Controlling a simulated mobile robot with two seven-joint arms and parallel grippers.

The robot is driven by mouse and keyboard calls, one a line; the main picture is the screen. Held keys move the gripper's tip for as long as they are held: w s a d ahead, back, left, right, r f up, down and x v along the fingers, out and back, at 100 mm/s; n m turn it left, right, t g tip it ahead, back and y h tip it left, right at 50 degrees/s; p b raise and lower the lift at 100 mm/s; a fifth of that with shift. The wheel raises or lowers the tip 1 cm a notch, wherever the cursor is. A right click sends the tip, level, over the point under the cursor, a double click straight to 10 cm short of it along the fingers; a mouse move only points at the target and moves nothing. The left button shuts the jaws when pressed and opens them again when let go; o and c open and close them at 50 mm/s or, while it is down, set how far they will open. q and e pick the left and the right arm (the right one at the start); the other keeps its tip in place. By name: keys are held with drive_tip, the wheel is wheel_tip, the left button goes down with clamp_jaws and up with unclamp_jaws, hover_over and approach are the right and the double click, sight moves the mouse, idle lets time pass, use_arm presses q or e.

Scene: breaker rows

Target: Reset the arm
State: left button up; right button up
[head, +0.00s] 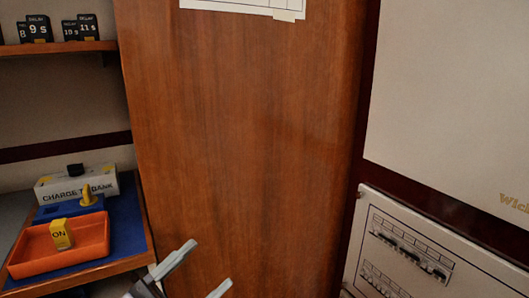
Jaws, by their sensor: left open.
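My left gripper (208,266) shows at the bottom of the head view, its two pale fingers apart with nothing between them. It is in front of the lower part of a brown wooden panel, to the right of the blue-topped shelf. The rest of my left arm is mostly out of view below. My right gripper is not in view.
On the shelf at left are an orange tray (30,252) holding a yellow ON block (61,234), a blue holder with a yellow piece (88,194), and a CHARGE TO BANK box (102,182). Black DELAY tags (39,28) stand above. A breaker panel (455,262) is at lower right.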

use_arm(q)
drive_tip(key=w+a+f+n+t+y, duration=0.1)
drive_tip(key=a+f+n+t+y, duration=0.25)
drive_tip(key=f+n+y, duration=0.5)
drive_tip(key=s+a+f+n+g+y, duration=0.2)
drive_tip(key=s+f+g, duration=0.15)
drive_tip(key=f, duration=0.45)
drive_tip(key=s+a+f+n+g+y, duration=0.2)
drive_tip(key=s+f+y, duration=0.15)
drive_tip(key=f, duration=0.35)
drive_tip(key=s+a+f+n+g+y, duration=0.1)
drive_tip(key=s+a+f+n+g, duration=0.2)
drive_tip(key=f, duration=0.5)
drive_tip(key=s+r+y+p, duration=0.1)
drive_tip(key=s+r+p, duration=0.2)
drive_tip(key=r+p, duration=0.6)
drive_tip(key=p, duration=0.4)
drive_tip(key=shift+a+r+t, duration=0.15)
drive_tip(key=shift+a+t, duration=0.05)
drive_tip(key=shift+t, duration=0.1)
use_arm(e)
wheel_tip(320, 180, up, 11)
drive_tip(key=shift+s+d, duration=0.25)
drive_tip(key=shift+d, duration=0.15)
